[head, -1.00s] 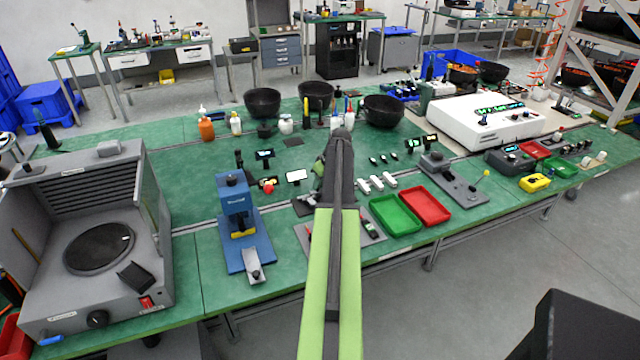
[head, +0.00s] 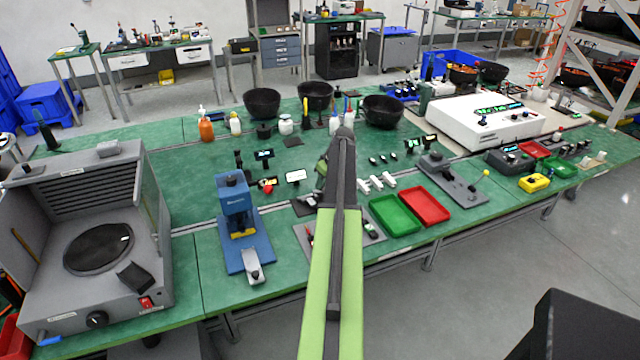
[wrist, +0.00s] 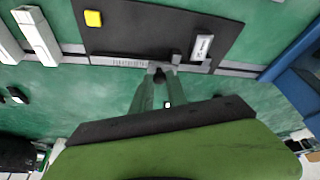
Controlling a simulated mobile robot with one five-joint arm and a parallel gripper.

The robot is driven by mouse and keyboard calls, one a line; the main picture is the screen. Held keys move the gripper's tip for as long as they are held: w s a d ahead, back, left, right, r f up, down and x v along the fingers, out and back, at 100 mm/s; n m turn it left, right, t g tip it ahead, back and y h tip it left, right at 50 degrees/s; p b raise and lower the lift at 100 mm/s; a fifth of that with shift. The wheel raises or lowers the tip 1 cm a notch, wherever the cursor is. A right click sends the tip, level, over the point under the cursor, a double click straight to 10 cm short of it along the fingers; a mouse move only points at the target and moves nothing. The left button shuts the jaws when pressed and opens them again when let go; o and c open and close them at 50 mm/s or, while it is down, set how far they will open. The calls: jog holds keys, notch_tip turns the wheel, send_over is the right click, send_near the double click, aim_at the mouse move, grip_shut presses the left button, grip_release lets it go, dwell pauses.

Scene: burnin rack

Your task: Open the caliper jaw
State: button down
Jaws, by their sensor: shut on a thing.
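The caliper lies on a dark mat (wrist: 115,35) in the wrist view. Its grey scaled beam (wrist: 118,61) runs along the mat's near edge, and a white labelled part (wrist: 202,47) sits at its right end. My gripper (wrist: 159,76) reaches the beam from below in the picture. Its fingers are shut on a small dark part of the caliper. Whether the jaw has a gap cannot be told. In the head view my arm covers the gripper and most of the caliper; part of the mat (head: 372,228) shows beside it.
A yellow block (wrist: 93,18) sits on the mat. White bars (wrist: 38,36) lie to the left. In the head view a green tray (head: 394,214) and a red tray (head: 425,206) stand right of my arm, and a blue press (head: 240,225) stands left.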

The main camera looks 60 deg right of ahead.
jog(key=c, duration=1.3)
grip_release()
jog(key=p+v, duration=1.6)
jog(key=v, duration=0.1)
jog(key=shift+r, duration=0.2)
